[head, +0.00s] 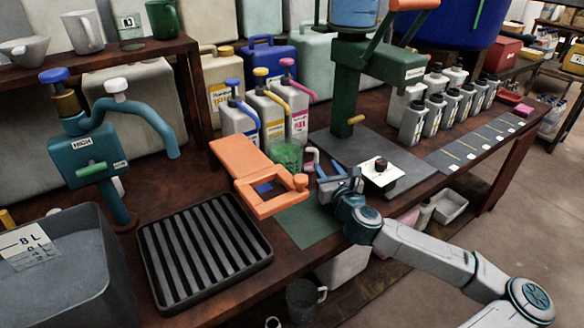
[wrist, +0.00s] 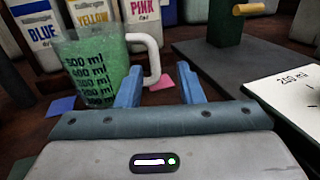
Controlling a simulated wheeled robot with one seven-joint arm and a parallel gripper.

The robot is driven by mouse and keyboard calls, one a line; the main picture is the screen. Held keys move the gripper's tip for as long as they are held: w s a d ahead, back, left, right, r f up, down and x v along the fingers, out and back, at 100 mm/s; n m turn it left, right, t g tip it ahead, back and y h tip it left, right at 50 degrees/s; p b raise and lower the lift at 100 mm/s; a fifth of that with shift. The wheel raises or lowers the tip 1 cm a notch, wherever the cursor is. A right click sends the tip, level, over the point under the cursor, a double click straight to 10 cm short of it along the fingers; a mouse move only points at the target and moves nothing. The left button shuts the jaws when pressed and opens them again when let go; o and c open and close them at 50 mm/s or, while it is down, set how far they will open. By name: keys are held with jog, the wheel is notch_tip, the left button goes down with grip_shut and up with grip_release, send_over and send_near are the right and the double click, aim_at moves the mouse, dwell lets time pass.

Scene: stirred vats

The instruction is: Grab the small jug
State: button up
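The small jug (head: 287,156) is a clear measuring jug with green contents. It stands upright on the bench behind the orange hinged frame. In the wrist view the jug (wrist: 98,68) shows black ml marks and a white handle (wrist: 152,62) on its right side. My gripper (head: 338,182) is in front and to the right of the jug. In the wrist view my gripper (wrist: 160,88) has its two blue fingers apart, with the handle showing partly between and beyond them. I see no grip on it. The jug's lower part is partly hidden in the head view.
The orange frame (head: 262,206) lies close left of my gripper. A green press (head: 345,90) on a dark plate stands behind, with a white card (head: 382,172) at right. Pump bottles (head: 270,115) stand behind the jug. A black slatted tray (head: 205,250) is at front left.

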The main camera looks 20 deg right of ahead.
aim_at(317, 157)
jog(key=shift+w+a+r+b, duration=0.1)
jog(key=shift+w+a+b, duration=0.15)
jog(key=shift+w, duration=1.35)
jog(key=shift+w+a+b, duration=0.15)
jog(key=shift+w+b, duration=0.1)
jog(key=shift+w, duration=1.35)
grip_shut()
